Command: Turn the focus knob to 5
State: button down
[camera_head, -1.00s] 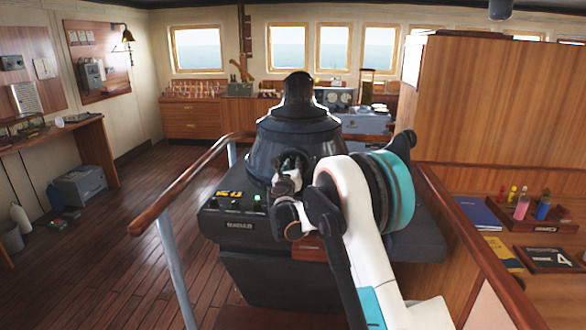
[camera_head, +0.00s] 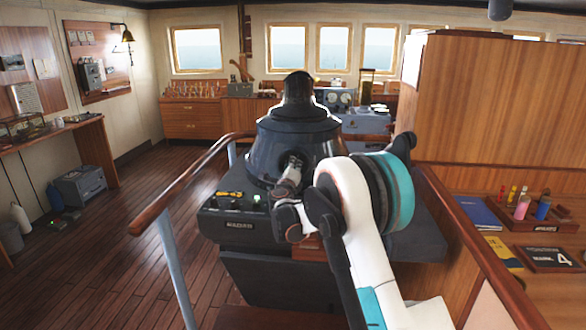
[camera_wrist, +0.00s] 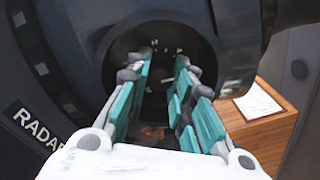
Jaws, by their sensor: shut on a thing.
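The black radar unit (camera_head: 296,130) stands on a dark console, with a conical hood. In the wrist view, part of its round housing with the RADAR label (camera_wrist: 38,125) is at the left. My gripper (camera_head: 291,168) is at the front of the unit, right of its small panel. In the wrist view, my gripper's teal pads (camera_wrist: 160,85) reach into a dark round recess with small white marks. They are shut on the focus knob, which is dark and mostly hidden between them. I cannot read the knob's setting.
A wooden handrail (camera_head: 182,180) runs along the left side of the console, and another (camera_head: 480,240) along the right. The chart desk at the right holds a blue book (camera_head: 477,212) and a tray of bottles. The wooden floor at the left is open.

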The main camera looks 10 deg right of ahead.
jog(key=shift+n, duration=0.5)
jog(key=c, duration=1.4)
grip_release()
jog(key=shift+o, duration=0.2)
jog(key=v, duration=1.2)
